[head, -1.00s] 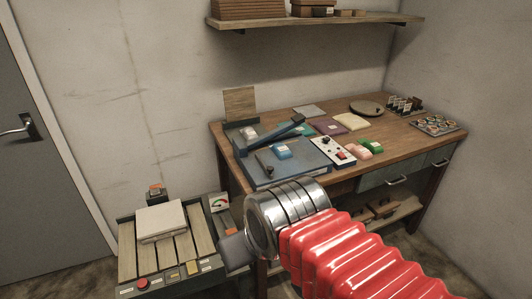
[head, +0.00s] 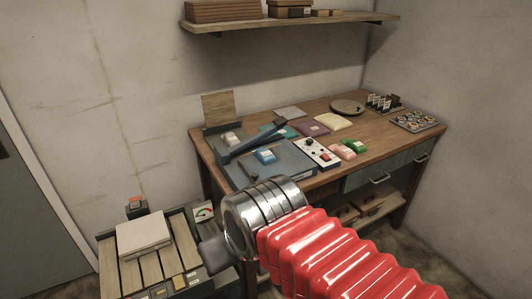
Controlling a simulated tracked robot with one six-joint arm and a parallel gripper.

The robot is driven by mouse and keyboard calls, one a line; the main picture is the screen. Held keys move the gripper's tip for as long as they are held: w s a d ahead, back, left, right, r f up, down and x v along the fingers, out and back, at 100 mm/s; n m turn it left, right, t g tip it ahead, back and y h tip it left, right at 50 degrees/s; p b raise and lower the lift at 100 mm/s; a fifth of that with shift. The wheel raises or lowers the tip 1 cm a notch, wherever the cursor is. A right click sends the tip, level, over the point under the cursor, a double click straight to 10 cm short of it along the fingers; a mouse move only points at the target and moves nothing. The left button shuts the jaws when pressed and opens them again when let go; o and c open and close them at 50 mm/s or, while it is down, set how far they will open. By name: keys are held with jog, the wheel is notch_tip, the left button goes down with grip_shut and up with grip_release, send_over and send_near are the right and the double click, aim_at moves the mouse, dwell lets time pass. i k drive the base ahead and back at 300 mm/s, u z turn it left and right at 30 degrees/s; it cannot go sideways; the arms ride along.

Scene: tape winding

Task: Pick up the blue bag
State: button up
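A small blue bag (head: 264,155) with a pale label lies on top of the flat blue-grey machine (head: 290,169) at the front left of the wooden workbench. My gripper (head: 213,250) shows only as a dark grey end beyond the shiny metal wrist, below and left of the blue bag and apart from it. Its fingers are not clear, so I cannot tell whether it is open or shut. A teal piece (head: 271,127) lies behind the machine's long blue lever (head: 249,140).
Pink (head: 342,151) and green (head: 354,144) bags lie right of a white control box (head: 317,153). A purple packet (head: 311,128) and a round plate (head: 347,107) lie behind. A slatted conveyor (head: 165,265) with a pale block (head: 144,233) stands at lower left. A shelf (head: 290,24) hangs above.

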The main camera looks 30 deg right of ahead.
aim_at(264, 155)
jog(key=i, duration=0.85)
jog(key=u, duration=0.05)
